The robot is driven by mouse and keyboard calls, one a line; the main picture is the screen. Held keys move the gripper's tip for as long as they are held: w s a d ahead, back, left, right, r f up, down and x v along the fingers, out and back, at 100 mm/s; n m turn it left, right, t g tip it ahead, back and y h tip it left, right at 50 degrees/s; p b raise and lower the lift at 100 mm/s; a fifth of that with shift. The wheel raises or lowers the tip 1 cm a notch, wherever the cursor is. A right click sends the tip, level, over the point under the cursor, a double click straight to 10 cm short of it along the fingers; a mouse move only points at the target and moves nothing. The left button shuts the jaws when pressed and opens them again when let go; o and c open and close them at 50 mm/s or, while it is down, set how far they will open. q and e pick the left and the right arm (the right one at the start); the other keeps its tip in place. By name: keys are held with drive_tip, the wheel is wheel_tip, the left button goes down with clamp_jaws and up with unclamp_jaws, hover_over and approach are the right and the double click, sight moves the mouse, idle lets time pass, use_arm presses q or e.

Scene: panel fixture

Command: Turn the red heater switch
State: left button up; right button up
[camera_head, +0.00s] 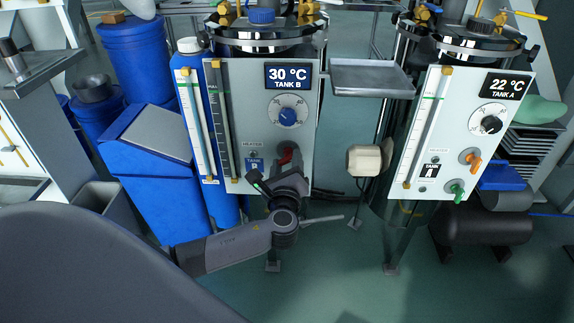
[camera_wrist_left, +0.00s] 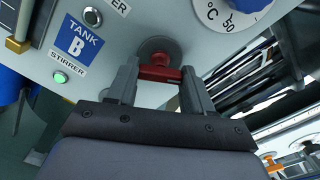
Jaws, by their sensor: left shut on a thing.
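The red heater switch (camera_head: 286,154) is on the lower part of the Tank B panel (camera_head: 257,110), right of the "HEATER" label. In the left wrist view the red switch (camera_wrist_left: 160,72) sits on a round grey base, with its handle lying across the gap between my fingers. My left gripper (camera_head: 285,172) is at the switch from below, and in the wrist view its two fingers (camera_wrist_left: 158,80) are shut on the red handle, one on each side. Part of the switch is hidden by the gripper in the head view. My right gripper is not in view.
The Tank B display (camera_head: 288,78) reads 30 °C above a blue dial (camera_head: 288,110). A lit green stirrer button (camera_wrist_left: 61,77) is near the gripper. Tank A's panel (camera_head: 459,135) is to the right, with orange and green switches. A metal shelf (camera_head: 372,77) lies between the tanks.

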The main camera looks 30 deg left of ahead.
use_arm(q)
drive_tip(key=n, duration=0.1)
drive_tip(key=n+b, duration=0.1)
drive_tip(key=shift+s+f+n, duration=0.1)
drive_tip(key=shift+f+n, duration=0.1)
drive_tip(key=shift+n, duration=0.2)
drive_tip(key=n+b, duration=0.3)
drive_tip(key=n, duration=0.3)
drive_tip(key=shift+n, duration=0.3)
drive_tip(key=shift+n+b, duration=0.4)
drive_tip(key=shift+n, duration=0.6)
drive_tip(key=shift+r, duration=0.1)
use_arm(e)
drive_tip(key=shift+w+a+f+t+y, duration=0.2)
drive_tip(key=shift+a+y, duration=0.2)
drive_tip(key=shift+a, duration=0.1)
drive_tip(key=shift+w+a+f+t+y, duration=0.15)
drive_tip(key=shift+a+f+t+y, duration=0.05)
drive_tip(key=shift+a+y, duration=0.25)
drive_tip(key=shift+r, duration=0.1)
